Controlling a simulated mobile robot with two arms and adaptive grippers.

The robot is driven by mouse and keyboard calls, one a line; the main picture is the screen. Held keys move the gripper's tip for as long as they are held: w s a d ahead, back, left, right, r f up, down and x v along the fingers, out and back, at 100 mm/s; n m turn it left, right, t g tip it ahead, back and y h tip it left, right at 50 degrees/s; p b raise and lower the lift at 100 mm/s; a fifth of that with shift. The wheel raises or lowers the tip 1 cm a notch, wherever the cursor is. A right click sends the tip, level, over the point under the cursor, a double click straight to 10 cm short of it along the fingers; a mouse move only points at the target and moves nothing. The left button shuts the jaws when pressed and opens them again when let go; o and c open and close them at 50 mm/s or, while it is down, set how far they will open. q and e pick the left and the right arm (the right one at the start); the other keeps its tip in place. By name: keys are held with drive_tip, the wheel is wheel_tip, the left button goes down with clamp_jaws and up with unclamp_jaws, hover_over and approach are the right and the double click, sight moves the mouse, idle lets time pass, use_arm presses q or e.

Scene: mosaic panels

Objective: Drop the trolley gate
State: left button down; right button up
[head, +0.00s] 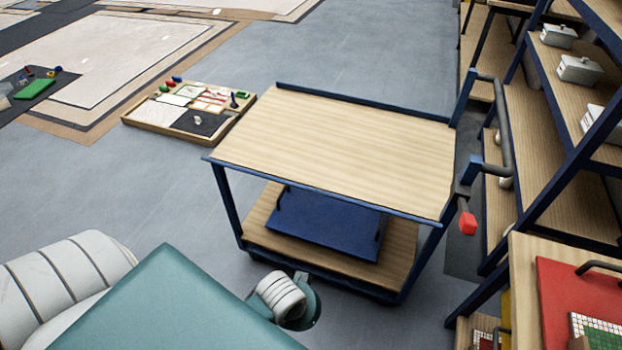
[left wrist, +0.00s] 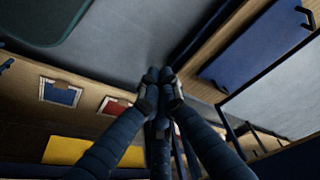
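The trolley (head: 340,140) stands in the middle of the head view, with a pale wooden top, dark blue frame and lower wooden shelf. A blue panel with dark handles (head: 325,222) lies on the lower shelf. A red-tipped lever (head: 467,222) hangs at the trolley's right end. I cannot tell which part is the gate. In the left wrist view, my left gripper's (left wrist: 160,88) dark fingers are drawn together with nothing visible between them. A blue panel on wood (left wrist: 250,50) lies beyond, apart from them. My right gripper is not in view.
Shelving with white boxes (head: 580,69) stands close to the trolley's right. A cabinet with a red top panel (head: 575,285) is at lower right. A low mosaic tray (head: 160,125) lies behind left. Grey floor (head: 120,190) is clear left of the trolley.

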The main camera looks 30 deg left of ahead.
use_arm(q)
drive_tip(key=w+d+r, duration=0.1)
drive_tip(key=w+r, duration=0.6)
drive_tip(key=r, duration=0.1)
wheel_tip(320, 180, up, 20)
drive_tip(key=n+y+b, duration=0.1)
drive_tip(key=n+y, duration=0.1)
drive_tip(key=n, duration=0.3)
hover_over(313, 190)
drive_tip(key=w+a, duration=0.2)
drive_tip(key=a, duration=0.1)
drive_tip(key=shift+t, duration=0.4)
drive_tip(key=f, duration=0.3)
drive_tip(key=f+p, duration=0.1)
drive_tip(key=f, duration=0.3)
drive_tip(key=w+f, duration=0.1)
drive_tip(key=f, duration=0.2)
drive_tip(key=shift+w+f+p, duration=0.1)
drive_tip(key=shift+f+p, duration=0.1)
drive_tip(key=shift+p, duration=0.1)
drive_tip(key=shift+s+d+f, duration=0.15)
drive_tip(key=shift+s+f, duration=0.2)
drive_tip(key=shift+s, duration=0.2)
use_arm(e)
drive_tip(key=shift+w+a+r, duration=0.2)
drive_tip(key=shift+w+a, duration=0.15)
use_arm(q)
drive_tip(key=shift+w+f, duration=0.1)
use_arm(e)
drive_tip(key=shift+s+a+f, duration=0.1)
